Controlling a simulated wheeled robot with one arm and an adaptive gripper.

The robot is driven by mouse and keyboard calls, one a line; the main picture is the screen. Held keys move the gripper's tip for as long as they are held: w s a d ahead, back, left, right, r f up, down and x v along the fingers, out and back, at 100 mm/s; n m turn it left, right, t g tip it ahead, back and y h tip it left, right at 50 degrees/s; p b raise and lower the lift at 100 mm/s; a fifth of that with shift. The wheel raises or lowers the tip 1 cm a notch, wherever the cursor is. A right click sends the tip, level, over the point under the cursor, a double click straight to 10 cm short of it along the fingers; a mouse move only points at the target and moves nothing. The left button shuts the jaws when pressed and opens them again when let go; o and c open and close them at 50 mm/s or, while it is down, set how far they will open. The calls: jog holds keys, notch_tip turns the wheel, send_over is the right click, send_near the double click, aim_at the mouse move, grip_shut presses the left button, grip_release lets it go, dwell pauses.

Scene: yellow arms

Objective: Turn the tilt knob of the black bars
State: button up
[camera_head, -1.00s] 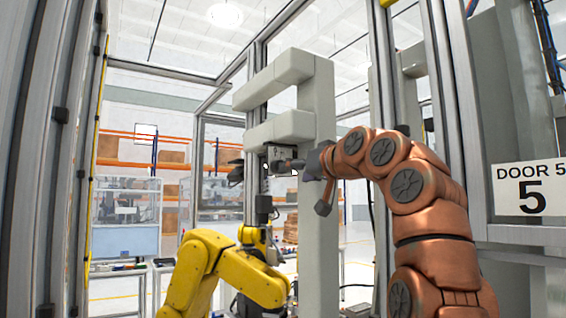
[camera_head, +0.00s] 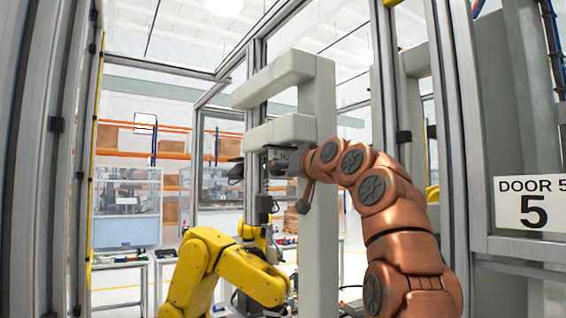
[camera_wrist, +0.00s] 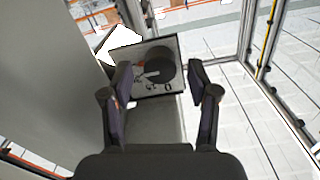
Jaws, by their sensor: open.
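A dark square plate (camera_wrist: 174,48) with a round black knob (camera_wrist: 160,66) shows in the wrist view, ahead of my fingers. My gripper (camera_wrist: 163,82) is open, with one finger on each side of the knob's line. I see no clear contact between the fingers and the knob. In the head view my gripper (camera_head: 285,162) is by the grey frame, at a small dark fixture; the knob there is too small to make out. A dark bar-like piece (camera_head: 234,171) sticks out left of the fixture; I cannot tell if it is one of the black bars.
A thick grey frame (camera_head: 318,110) with two horizontal arms stands close to my gripper. A yellow robot arm (camera_head: 215,265) stands below left. Metal posts (camera_head: 390,90) and a DOOR 5 sign (camera_head: 534,203) are at the right.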

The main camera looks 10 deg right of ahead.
jog(key=shift+w+a, duration=0.15)
jog(key=shift+w, duration=0.15)
grip_shut()
dwell(0.4)
jog(key=shift+n, duration=0.3)
jog(key=n, duration=1.1)
dwell(0.5)
